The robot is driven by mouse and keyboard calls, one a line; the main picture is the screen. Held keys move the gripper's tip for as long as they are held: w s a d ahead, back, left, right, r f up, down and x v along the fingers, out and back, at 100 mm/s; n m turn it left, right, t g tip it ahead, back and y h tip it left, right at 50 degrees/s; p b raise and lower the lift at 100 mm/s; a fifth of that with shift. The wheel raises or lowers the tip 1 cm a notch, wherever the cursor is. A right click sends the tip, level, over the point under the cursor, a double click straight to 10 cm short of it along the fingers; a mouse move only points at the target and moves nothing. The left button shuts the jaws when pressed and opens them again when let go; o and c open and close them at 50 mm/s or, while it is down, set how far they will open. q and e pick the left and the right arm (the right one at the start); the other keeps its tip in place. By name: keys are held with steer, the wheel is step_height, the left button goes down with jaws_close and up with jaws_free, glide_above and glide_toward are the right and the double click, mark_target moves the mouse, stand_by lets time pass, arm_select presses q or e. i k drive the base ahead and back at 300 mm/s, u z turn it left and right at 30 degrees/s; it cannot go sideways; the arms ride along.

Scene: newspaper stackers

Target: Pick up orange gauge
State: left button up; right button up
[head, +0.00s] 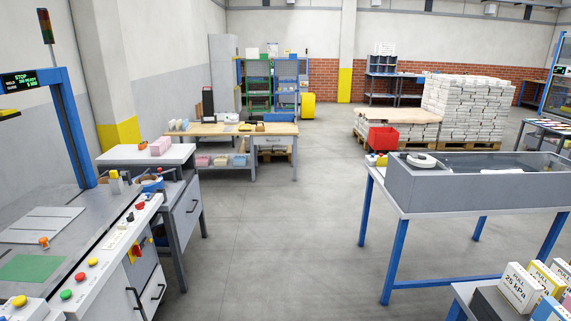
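A small orange object (44,242), which looks like the orange gauge, stands on the grey top of the machine (30,250) at the left. It is just above a flat green sheet (33,268) and below some pale flat sheets (42,224). It is too small to make out any dial or markings. Neither of my grippers is in view.
The machine's front panel (110,250) carries coloured buttons. A white-topped cabinet (145,153) stands behind it. A grey tray (470,188) sits on a blue-legged table (388,260) at the right. Boxes (520,287) stand at the lower right. The middle floor is clear.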

mark_target(142, 145)
steer(key=z, duration=0.1)
steer(key=i, duration=2.05)
steer(key=u, duration=1.05)
steer(key=i, duration=1.5)
steer(key=u, duration=0.75)
